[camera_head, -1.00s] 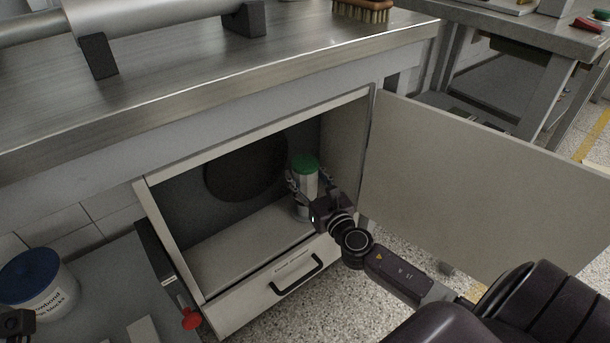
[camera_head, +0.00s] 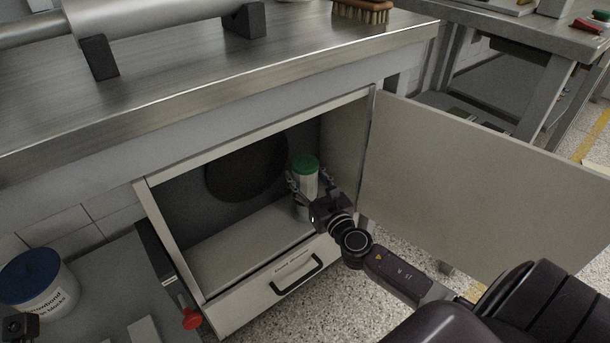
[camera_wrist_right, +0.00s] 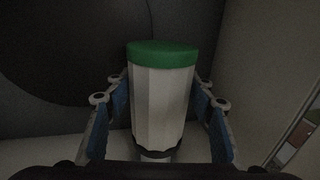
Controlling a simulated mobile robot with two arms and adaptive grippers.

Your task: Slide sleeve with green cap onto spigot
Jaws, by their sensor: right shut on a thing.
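The white faceted sleeve with the green cap (camera_head: 307,178) is upright inside the open cabinet, near its right wall. It also fills the middle of the right wrist view (camera_wrist_right: 160,105), with a dark band at its lower end. My right gripper (camera_head: 308,190) is shut on the sleeve, with blue finger pads (camera_wrist_right: 162,112) on both sides. A narrower pale piece shows under the dark band; I cannot tell whether it is the spigot or how far the sleeve covers it. A dark part at the lower left edge of the head view may be my left gripper (camera_head: 20,326); its fingers are unclear.
The cabinet door (camera_head: 480,180) stands open to the right. A large dark disc (camera_head: 245,168) is on the back wall, left of the sleeve. The cabinet floor (camera_head: 240,240) is clear on the left. A blue-lidded tub (camera_head: 38,290) and a red knob (camera_head: 191,319) are at lower left.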

